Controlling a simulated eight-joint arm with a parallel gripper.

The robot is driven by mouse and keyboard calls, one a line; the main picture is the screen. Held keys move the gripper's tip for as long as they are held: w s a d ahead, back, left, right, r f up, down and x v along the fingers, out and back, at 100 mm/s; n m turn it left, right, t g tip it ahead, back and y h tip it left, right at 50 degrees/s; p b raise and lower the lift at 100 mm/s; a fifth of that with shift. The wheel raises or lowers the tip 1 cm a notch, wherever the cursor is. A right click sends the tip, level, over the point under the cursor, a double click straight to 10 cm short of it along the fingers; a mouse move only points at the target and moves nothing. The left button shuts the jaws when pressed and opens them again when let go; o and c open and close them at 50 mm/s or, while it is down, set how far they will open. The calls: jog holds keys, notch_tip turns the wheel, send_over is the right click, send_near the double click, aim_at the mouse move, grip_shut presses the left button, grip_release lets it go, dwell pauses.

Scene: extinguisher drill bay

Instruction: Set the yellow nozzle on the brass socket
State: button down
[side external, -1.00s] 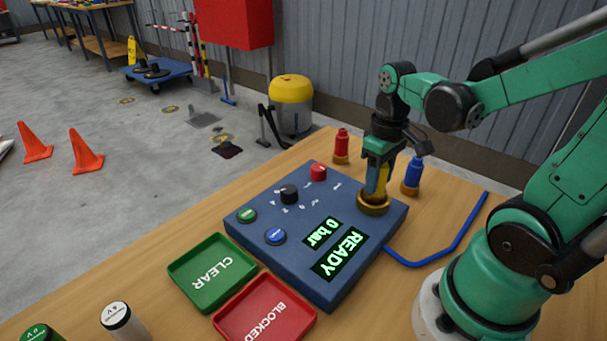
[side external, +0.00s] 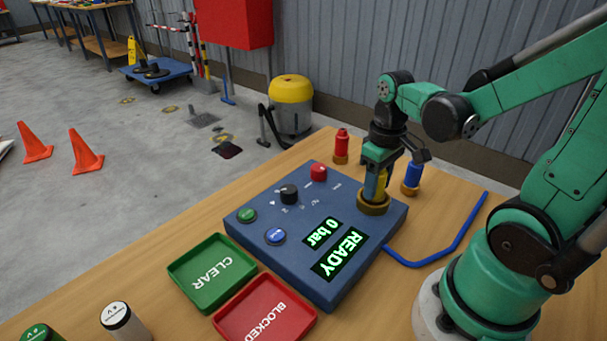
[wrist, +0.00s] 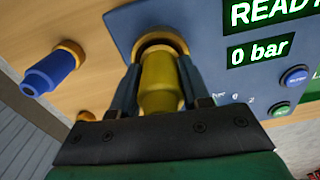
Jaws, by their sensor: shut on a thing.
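The yellow nozzle (wrist: 162,80) is between the fingers of my gripper (side external: 374,188), which is shut on it. The brass socket (side external: 374,208) is a ring on the corner of the blue panel, and it also shows in the wrist view (wrist: 160,37). The nozzle's far end is at the socket's opening in the wrist view, with a dark gap showing around the far side of the ring. In the side view my gripper is directly above the socket and hides most of the nozzle. How deep the nozzle sits in the socket cannot be told.
A blue nozzle (side external: 413,173) and a red nozzle (side external: 341,145) stand on brass bases nearby. The blue panel (side external: 270,212) has knobs, buttons and a display reading READY and 0 bar. A green tray (side external: 213,278) and red tray (side external: 300,321) lie in front. A blue hose (side external: 455,243) lies right.

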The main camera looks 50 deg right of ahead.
jog(key=c, duration=0.7)
grip_release()
jog(key=shift+r, duration=5.5)
jog(key=w+a+f+n+t, duration=0.1)
jog(key=w+a+f+t, duration=0.3)
jog(key=a+t, duration=0.3)
jog(key=shift+w+a, duration=0.45)
jog(key=shift+a, duration=0.8)
